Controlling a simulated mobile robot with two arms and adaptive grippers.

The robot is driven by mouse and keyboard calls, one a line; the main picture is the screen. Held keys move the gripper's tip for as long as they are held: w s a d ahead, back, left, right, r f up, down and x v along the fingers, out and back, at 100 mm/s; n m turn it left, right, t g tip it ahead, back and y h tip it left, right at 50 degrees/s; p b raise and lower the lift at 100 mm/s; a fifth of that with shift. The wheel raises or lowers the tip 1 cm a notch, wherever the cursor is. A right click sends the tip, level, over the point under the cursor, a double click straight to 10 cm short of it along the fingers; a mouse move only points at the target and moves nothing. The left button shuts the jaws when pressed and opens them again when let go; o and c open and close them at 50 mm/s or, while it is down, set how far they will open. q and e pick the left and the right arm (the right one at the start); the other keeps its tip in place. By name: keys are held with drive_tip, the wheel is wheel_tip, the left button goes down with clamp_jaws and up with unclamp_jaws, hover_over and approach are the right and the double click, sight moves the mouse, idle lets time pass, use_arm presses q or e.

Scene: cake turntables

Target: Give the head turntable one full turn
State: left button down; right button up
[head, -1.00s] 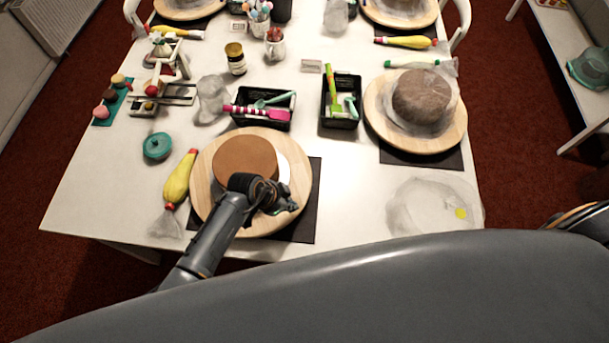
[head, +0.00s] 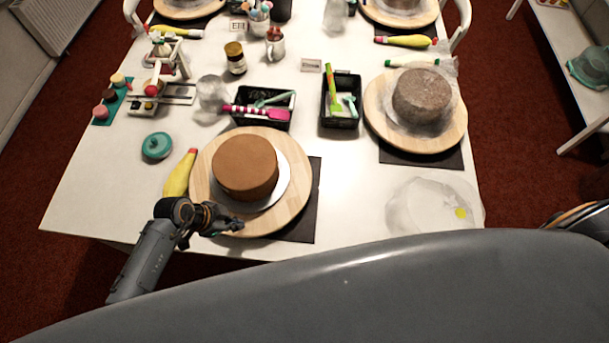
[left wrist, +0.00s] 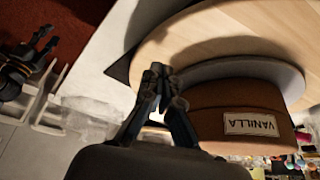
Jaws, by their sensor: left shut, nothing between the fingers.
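The nearest turntable (head: 300,180) is a round wooden plate at the front left of the table, taken here as the head turntable. A brown cake (head: 245,165) stands on its white board (head: 284,178). In the left wrist view the cake bears a label reading VANILLA (left wrist: 251,124). My left gripper (head: 236,225) is shut and empty at the turntable's front-left rim. In the left wrist view its fingertips (left wrist: 158,72) overlap the wooden plate (left wrist: 215,38); contact is unclear. A dark pronged shape, seemingly my right gripper (left wrist: 46,42), shows at that view's left.
A yellow piping bag (head: 180,174) lies close left of the turntable, with a teal lid (head: 157,146) beyond. Black trays (head: 262,122) stand behind it. Another turntable (head: 455,128) with a wrapped cake is at right. The table between the two turntables is mostly clear.

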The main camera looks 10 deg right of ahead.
sight(258, 229)
use_arm(q)
drive_tip(key=a, duration=0.1)
drive_tip(key=w+a, duration=0.1)
drive_tip(key=shift+a, duration=0.35)
drive_tip(key=shift+s+d, duration=0.1)
drive_tip(key=shift+d, duration=0.05)
drive_tip(key=shift+f, duration=0.1)
drive_tip(key=shift+f+b, duration=0.9)
drive_tip(key=shift+f, duration=0.45)
drive_tip(key=shift+s+d+r, duration=0.1)
drive_tip(key=shift+d+r, duration=0.05)
drive_tip(key=shift+d, duration=0.05)
drive_tip(key=d+p, duration=0.1)
drive_tip(key=d, duration=0.1)
drive_tip(key=s+d, duration=0.1)
drive_tip(key=d, duration=0.1)
drive_tip(key=shift+s+d+p, duration=0.15)
drive_tip(key=shift+d+p, duration=0.1)
drive_tip(key=shift+p, duration=0.15)
drive_tip(key=shift+s+d, duration=0.2)
drive_tip(key=shift+d, duration=0.45)
